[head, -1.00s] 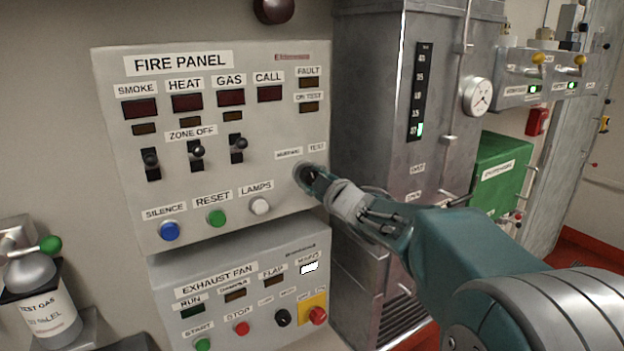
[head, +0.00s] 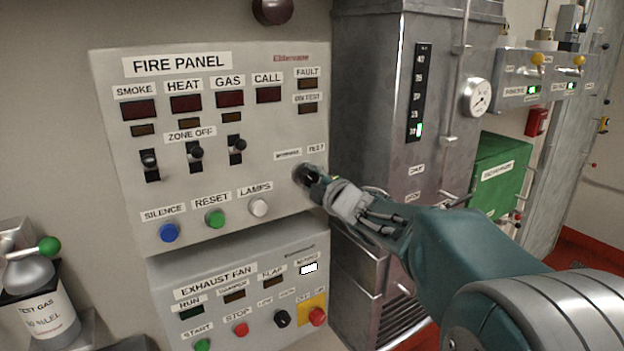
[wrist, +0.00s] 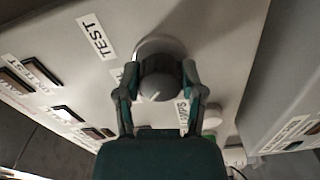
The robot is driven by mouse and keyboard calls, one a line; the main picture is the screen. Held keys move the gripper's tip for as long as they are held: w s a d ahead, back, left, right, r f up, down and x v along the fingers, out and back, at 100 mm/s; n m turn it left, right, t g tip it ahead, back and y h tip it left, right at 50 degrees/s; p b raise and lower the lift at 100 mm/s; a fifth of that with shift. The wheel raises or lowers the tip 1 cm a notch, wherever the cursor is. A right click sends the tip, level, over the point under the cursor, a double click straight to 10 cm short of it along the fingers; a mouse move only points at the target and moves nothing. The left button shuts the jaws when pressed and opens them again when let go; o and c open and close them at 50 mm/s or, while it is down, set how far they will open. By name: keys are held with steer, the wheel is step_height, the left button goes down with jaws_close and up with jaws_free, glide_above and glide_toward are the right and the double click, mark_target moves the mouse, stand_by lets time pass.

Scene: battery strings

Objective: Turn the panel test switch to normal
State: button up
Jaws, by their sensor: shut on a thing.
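The fire panel (head: 225,58) is a grey box on the wall. Its test switch (wrist: 160,82) is a dark round knob with a pale pointer mark, on a light round base. A TEST label (wrist: 96,36) is beside it in the wrist view, and another label by the knob is mostly hidden. My gripper (wrist: 160,88) is shut on the knob, one finger on each side. In the head view my gripper (head: 318,184) covers most of the knob at the panel's lower right. The pointer's exact setting is hard to tell.
Below the panel is the exhaust fan box (head: 165,268) with buttons and a red knob on yellow. Silence, reset and lamps buttons sit left of my gripper. A metal cabinet (head: 375,80) stands close on the right. A gas bottle (head: 40,305) is at the lower left.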

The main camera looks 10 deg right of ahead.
steer(key=shift+a+f, duration=0.1)
steer(key=o, duration=1.2)
steer(key=shift+s, duration=0.1)
steer(key=shift+c, duration=0.2)
steer(key=shift+a, duration=0.15)
steer(key=shift+s+d, duration=0.3)
steer(key=shift+s, duration=0.1)
steer(key=v, duration=1.1)
steer(key=shift+a, duration=0.15)
